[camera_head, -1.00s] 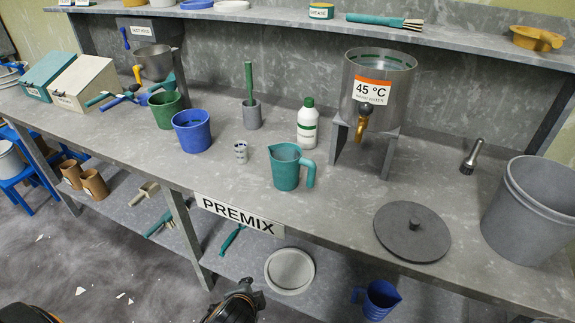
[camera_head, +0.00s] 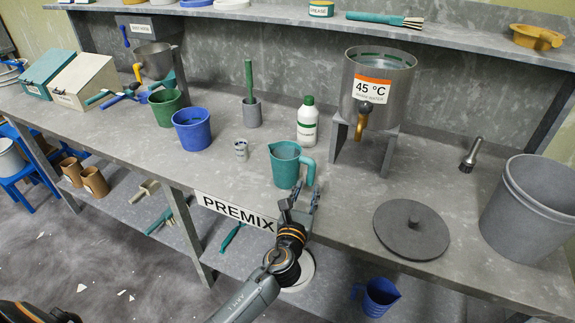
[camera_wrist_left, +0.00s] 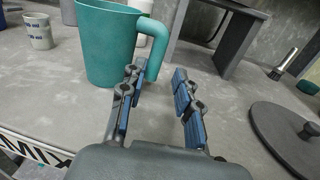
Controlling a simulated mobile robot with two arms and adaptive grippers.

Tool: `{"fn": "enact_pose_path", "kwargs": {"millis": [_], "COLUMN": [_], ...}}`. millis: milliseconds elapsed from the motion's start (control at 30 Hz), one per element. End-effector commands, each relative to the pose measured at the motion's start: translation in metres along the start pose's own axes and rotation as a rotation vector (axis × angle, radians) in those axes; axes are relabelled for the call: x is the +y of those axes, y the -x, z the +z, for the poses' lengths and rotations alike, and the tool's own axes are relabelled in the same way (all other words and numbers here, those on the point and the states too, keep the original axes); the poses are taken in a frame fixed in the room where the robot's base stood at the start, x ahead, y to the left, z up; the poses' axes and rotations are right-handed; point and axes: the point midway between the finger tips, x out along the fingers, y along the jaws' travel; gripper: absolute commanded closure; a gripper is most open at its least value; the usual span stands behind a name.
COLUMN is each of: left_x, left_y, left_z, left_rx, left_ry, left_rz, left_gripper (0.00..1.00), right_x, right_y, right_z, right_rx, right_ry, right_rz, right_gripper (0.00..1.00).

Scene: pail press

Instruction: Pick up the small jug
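A teal jug (camera_head: 285,168) stands upright on the grey bench near its front edge, its handle toward the right. My left gripper (camera_head: 307,194) is at the front edge, just right of and in front of the jug, close to its handle. In the left wrist view the jug (camera_wrist_left: 105,45) is ahead on the left. The left gripper's two blue-padded fingers (camera_wrist_left: 158,88) are apart with nothing held between them. The handle's lower end is close to the left finger; whether they touch cannot be told. My right gripper is not in view.
A water dispenser (camera_head: 378,95) stands behind right, a round grey lid (camera_head: 411,229) lies to the right. A blue jug (camera_head: 379,297) is lower down, below the bench.

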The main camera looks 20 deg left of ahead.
Motion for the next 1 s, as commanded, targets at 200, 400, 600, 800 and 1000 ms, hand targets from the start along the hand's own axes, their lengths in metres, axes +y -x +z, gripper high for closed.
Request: {"fn": "enact_pose_path", "kwargs": {"millis": [200,400,600,800,1000], "left_x": [0.000,0.002,0.004,0.004,0.004], "left_y": [-0.031,-0.046,-0.076,-0.086,-0.086], "left_z": [0.000,-0.002,-0.005,-0.005,-0.005], "left_rx": [0.001,0.001,0.000,0.001,0.001], "left_ry": [0.004,0.003,0.004,0.004,0.004], "left_rz": [0.002,0.003,0.004,0.002,0.002], "left_gripper": [0.68,0.68,0.68,0.68,0.76], "right_x": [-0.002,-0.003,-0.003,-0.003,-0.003], "right_y": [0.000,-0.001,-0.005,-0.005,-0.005], "right_z": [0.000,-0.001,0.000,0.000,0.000], "right_rx": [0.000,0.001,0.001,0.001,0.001], "right_ry": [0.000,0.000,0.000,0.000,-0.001], "right_rz": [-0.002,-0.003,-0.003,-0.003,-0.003], "right_gripper": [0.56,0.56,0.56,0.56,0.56]}}
